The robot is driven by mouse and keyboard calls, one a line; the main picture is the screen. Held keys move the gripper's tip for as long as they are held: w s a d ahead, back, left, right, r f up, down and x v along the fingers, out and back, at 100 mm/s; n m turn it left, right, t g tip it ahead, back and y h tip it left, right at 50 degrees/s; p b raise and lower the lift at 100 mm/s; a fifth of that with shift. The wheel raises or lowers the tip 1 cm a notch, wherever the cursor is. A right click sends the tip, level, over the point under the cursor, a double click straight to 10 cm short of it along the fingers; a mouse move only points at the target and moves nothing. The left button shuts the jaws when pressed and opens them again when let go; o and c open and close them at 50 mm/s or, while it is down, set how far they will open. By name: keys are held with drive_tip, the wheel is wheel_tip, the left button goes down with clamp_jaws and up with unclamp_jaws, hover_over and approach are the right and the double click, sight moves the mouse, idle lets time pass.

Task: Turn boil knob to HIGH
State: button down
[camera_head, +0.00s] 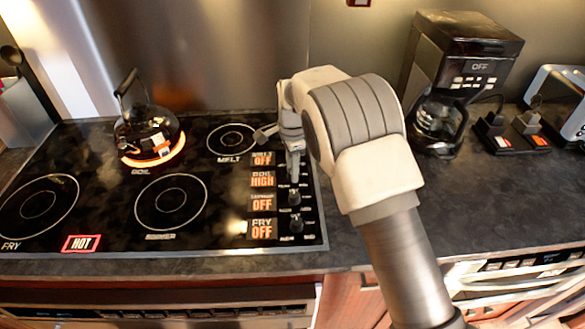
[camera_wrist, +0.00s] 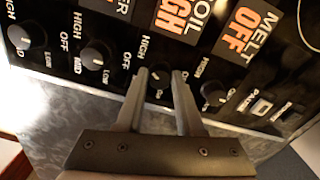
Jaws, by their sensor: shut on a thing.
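The boil knob (camera_wrist: 158,88) is a small black dial on the cooktop's right-hand control strip. In the wrist view it sits between the two fingertips of my gripper (camera_wrist: 160,80), which is shut on it. In the head view my gripper (camera_head: 293,172) points down at the upper part of the strip and hides the knob. The boil display (camera_head: 263,179) reads "BOIL HIGH" in orange; it also shows in the wrist view (camera_wrist: 184,22). The boil burner (camera_head: 152,158) glows orange under a dark kettle (camera_head: 148,132).
The melt knob (camera_wrist: 213,92) is close beside my right finger in the wrist view. Another knob (camera_wrist: 98,55) is to the left. The other displays read OFF. A red "HOT" sign (camera_head: 81,243) is lit. A coffee maker (camera_head: 462,75) stands right; the counter (camera_head: 470,200) before it is clear.

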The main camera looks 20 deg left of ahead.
drive_tip(key=c, duration=0.5)
unclamp_jaws()
drive_tip(key=shift+c, duration=0.2)
wheel_tip(320, 180, up, 18)
drive_tip(key=shift+f+p, duration=0.25)
drive_tip(key=shift+p, duration=0.1)
drive_tip(key=s+d+r+n+t, duration=0.15)
drive_tip(key=d+r, duration=0.25)
drive_tip(key=d, duration=0.4)
drive_tip(key=s+d+r+n+y, duration=0.15)
drive_tip(key=d+r, duration=0.25)
drive_tip(key=d, duration=0.4)
drive_tip(key=s+d+r+n+t, duration=0.1)
drive_tip(key=s+d+r, duration=0.1)
drive_tip(key=d+r, duration=0.5)
drive_tip(key=s+d+f+n+t, duration=0.1)
drive_tip(key=s+d+f+n, duration=0.1)
drive_tip(key=s+d, duration=0.6)
drive_tip(key=s+d+f+n+t+h, duration=0.1)
drive_tip(key=s+d+f+n+t, duration=0.1)
drive_tip(key=s+d+f, duration=0.3)
drive_tip(key=s+d+n, duration=0.1)
drive_tip(key=s+d, duration=0.3)
drive_tip(key=s, duration=0.1)
drive_tip(key=shift+s+d+f, duration=0.3)
